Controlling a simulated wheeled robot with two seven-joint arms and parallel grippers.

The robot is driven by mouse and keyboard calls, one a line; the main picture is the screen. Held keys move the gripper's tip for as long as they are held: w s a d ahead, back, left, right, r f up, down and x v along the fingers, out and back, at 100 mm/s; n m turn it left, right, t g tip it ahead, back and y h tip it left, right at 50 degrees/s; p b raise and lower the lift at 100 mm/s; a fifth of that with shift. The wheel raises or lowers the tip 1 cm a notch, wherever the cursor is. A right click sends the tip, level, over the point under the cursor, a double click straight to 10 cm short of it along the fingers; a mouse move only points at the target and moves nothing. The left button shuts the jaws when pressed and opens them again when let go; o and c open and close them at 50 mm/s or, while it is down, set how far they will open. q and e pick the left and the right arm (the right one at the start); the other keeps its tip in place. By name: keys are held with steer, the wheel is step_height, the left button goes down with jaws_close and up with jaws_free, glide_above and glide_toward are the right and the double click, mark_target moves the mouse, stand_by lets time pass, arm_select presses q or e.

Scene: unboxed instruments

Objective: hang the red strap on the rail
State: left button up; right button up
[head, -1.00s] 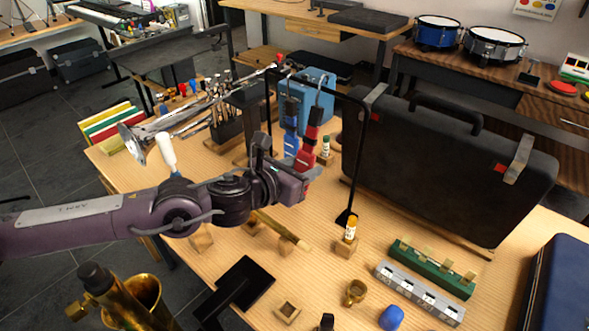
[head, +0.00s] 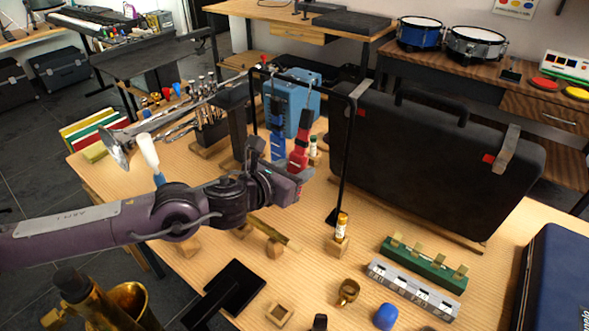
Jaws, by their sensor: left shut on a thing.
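The rail is the top bar of a thin black frame on the wooden table. I cannot tell whether the hook is over the bar or only beside it. My left gripper (head: 295,183) is shut on the lower end of the red strap. A blue strap (head: 278,140) hangs just left of the red one and is partly hidden by my gripper. My right gripper is not in view.
A large black case (head: 430,160) stands right of the frame, close to its post. A blue case (head: 293,103) stands behind the straps. A silver trumpet (head: 117,148) lies at the left.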

arm_select(q)
steer(key=shift+f, duration=0.1)
steer(key=o, duration=1)
